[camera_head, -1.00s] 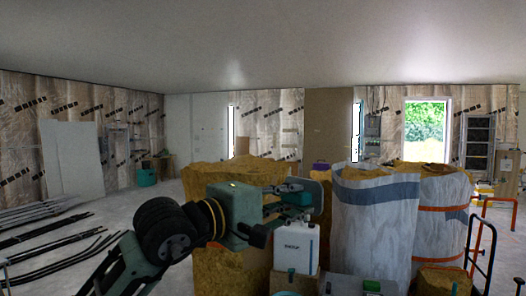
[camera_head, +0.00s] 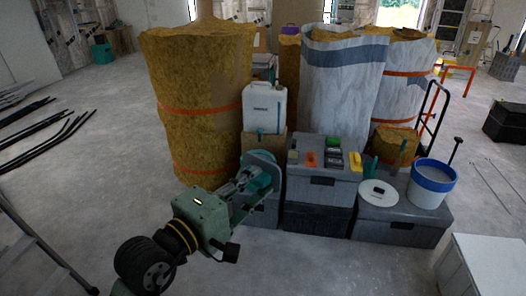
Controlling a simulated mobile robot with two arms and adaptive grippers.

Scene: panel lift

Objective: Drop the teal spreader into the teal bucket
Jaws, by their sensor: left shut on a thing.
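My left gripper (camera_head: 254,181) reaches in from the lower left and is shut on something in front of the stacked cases. The held thing is mostly hidden by the fingers; a teal patch shows at them, which may be the teal spreader. A rounded teal shape (camera_head: 266,158) just behind and around the fingers looks like the rim of the teal bucket, largely covered by the gripper. I cannot tell whether the gripper is above it or in front of it. My right gripper is not in view.
A white jug (camera_head: 264,107) stands behind the gripper. Grey cases (camera_head: 318,187) carry small tools to its right, with a white bucket with a blue rim (camera_head: 433,182) farther right. Tall yellow insulation rolls (camera_head: 200,100) and a white bag (camera_head: 342,90) stand behind.

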